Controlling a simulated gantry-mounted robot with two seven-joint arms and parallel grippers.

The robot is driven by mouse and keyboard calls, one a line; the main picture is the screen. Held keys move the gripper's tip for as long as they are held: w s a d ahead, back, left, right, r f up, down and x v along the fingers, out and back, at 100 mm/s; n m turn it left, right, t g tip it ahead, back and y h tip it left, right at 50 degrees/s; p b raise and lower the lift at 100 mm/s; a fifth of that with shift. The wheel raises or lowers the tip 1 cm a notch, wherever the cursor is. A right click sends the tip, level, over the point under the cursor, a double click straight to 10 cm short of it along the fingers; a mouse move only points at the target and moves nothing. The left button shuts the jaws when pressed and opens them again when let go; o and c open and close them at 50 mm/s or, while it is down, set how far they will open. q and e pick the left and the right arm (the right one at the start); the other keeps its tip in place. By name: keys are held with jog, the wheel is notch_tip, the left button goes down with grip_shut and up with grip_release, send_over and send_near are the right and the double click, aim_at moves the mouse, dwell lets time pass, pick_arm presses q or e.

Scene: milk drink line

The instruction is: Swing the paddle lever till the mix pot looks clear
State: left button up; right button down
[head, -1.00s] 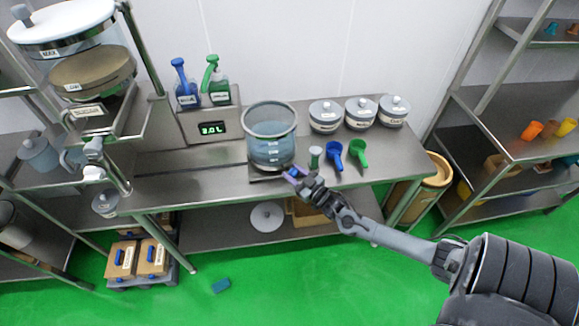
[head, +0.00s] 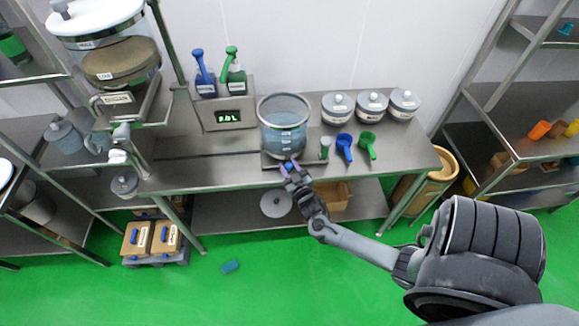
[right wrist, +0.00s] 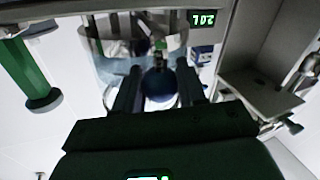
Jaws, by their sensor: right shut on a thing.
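The mix pot (head: 285,137) is a clear, wide vessel on the bench, with bluish, hazy liquid in its lower part. The blue knob of the paddle lever (head: 287,163) shows at the pot's front foot. It also shows as a round blue ball in the right wrist view (right wrist: 160,86). My right gripper (head: 291,172) is shut on this knob, with one finger on each side of it in the right wrist view. The rest of the lever is mostly hidden by the gripper. My left gripper is not in view.
A display (head: 231,116) stands left of the pot, with a blue pump bottle (head: 205,83) and a green one (head: 236,80) above. Blue (head: 344,147) and green (head: 367,144) scoops lie right of the pot, before lidded jars (head: 371,105).

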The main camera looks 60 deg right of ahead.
jog(key=shift+a+f, duration=0.1)
jog(key=shift+f, duration=0.15)
jog(key=c, duration=1)
grip_release()
jog(key=shift+o, duration=1.5)
jog(key=shift+r, duration=0.1)
jog(key=v, duration=1)
jog(key=shift+s+a, duration=0.2)
jog(key=shift+s, duration=0.15)
